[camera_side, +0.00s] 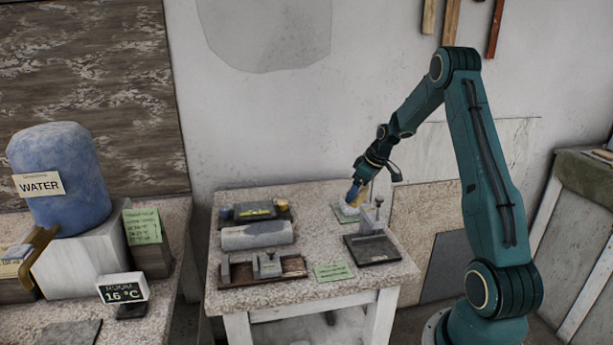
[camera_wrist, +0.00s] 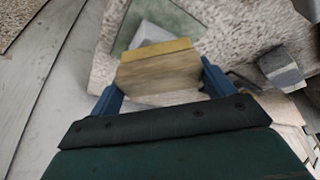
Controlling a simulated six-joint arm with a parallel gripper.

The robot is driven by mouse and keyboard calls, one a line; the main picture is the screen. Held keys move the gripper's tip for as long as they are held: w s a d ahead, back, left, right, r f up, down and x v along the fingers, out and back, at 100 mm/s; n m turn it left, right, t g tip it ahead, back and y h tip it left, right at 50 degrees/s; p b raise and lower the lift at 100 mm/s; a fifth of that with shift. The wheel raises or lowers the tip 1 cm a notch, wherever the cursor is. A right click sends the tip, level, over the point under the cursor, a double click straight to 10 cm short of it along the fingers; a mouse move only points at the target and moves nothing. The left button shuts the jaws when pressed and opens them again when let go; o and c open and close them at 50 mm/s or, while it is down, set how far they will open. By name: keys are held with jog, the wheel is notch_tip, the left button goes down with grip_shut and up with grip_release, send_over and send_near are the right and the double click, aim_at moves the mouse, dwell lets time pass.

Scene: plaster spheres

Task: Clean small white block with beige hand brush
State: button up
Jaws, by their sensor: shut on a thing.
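My gripper (camera_side: 357,191) is low over the right back part of the table, pointing down. In the wrist view its two blue fingers (camera_wrist: 162,84) are shut on the beige hand brush (camera_wrist: 157,72), one at each side. The brush has a wooden body with a yellowish far edge. The small white block (camera_wrist: 149,34) lies on a green mat (camera_wrist: 178,22) just beyond the brush, which hides part of it. In the side view the mat (camera_side: 340,217) shows under my gripper. I cannot tell whether the brush touches the block.
A dark tray with a metal post (camera_side: 372,248) stands just in front of the mat. A grey roller (camera_side: 257,235), a brown tray (camera_side: 262,269) and a green note (camera_side: 333,271) lie farther left and front. A water container (camera_side: 60,170) stands on another bench.

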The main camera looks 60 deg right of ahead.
jog(key=shift+a, duration=0.9)
jog(key=shift+d, duration=0.15)
jog(key=shift+d, duration=0.95)
jog(key=shift+d, duration=0.15)
jog(key=shift+d, duration=1)
jog(key=shift+a, duration=0.15)
jog(key=shift+a, duration=1)
jog(key=shift+a, duration=0.1)
